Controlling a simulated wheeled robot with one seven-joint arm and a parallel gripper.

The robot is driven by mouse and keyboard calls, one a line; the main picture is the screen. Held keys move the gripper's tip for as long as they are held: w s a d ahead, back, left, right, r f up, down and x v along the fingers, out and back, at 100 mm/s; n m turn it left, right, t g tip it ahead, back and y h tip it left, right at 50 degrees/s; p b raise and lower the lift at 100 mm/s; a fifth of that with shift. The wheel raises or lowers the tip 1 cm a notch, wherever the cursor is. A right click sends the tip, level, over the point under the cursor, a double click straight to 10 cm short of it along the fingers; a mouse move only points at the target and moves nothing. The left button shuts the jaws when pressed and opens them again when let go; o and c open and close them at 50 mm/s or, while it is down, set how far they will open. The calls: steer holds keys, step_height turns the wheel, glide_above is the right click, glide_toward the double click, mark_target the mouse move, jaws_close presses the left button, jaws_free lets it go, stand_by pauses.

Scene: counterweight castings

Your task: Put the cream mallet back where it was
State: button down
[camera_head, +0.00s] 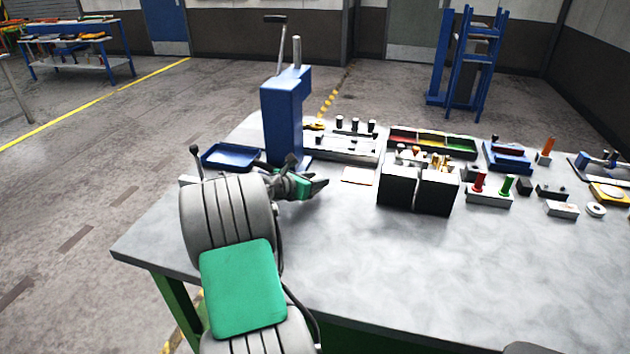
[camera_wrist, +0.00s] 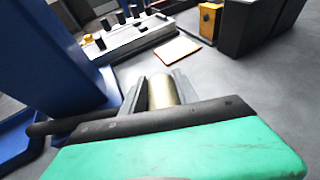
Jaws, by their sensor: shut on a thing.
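My gripper (camera_head: 318,186) is low over the left part of the grey bench, just right of the blue press. In the wrist view my gripper (camera_wrist: 160,84) is shut on a short cream-to-brass cylinder, which looks like part of the cream mallet (camera_wrist: 163,95). The fingers stand on either side of it. The rest of the mallet is hidden by the gripper, and I cannot make the mallet out in the head view. Whether it touches the bench I cannot tell. A small orange-edged card (camera_head: 357,176) lies ahead; it also shows in the wrist view (camera_wrist: 177,50).
The tall blue press (camera_head: 285,120) stands close to my gripper, with a blue tray (camera_head: 228,156) at its left. A rack with dark pegs (camera_head: 345,148) is behind. Black boxes (camera_head: 418,190) stand to the right. The bench front (camera_head: 400,260) is clear.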

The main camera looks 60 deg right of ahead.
steer(key=shift+f+b, duration=0.35)
steer(key=shift+f, duration=0.15)
steer(key=shift+f, duration=0.6)
